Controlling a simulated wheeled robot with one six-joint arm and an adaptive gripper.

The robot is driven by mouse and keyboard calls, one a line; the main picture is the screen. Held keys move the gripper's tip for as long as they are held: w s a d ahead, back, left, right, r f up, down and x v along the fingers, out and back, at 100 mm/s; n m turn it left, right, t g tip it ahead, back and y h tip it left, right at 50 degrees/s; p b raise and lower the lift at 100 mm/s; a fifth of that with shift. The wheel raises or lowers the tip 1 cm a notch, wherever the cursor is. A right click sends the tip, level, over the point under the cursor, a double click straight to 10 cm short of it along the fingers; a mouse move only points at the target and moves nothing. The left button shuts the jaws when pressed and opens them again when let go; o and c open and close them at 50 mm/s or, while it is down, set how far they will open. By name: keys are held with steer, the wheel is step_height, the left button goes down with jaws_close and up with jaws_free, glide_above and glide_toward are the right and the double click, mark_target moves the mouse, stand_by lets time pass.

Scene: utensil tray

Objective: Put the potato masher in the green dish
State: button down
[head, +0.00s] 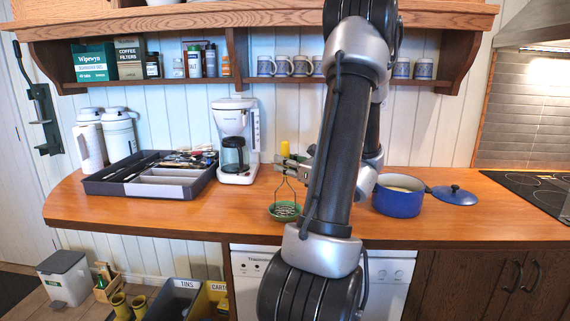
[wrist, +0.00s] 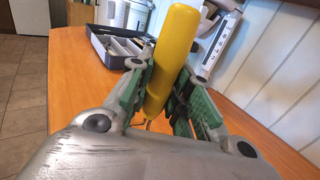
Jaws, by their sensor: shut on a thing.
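The potato masher (head: 286,190) has a yellow handle and a wire frame with a mashing end at the bottom. It hangs upright in my gripper (head: 291,164), which is shut on its yellow handle. In the wrist view the handle (wrist: 173,60) stands between the green-padded fingers of my gripper (wrist: 165,97). The small green dish (head: 273,212) sits on the wooden counter near its front edge. The masher's lower end overlaps the dish in the head view. I cannot tell whether it touches the dish or hangs just above it. The dish is not seen in the wrist view.
A grey utensil tray (head: 165,190) lies at left, beside a white coffee maker (head: 237,140). White jugs (head: 119,132) stand at the back left. My arm hides part of the counter's middle.

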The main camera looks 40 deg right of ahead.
steer(key=shift+f, duration=0.25)
steer(key=c, duration=1.3)
jaws_free()
steer(key=shift+f, duration=0.1)
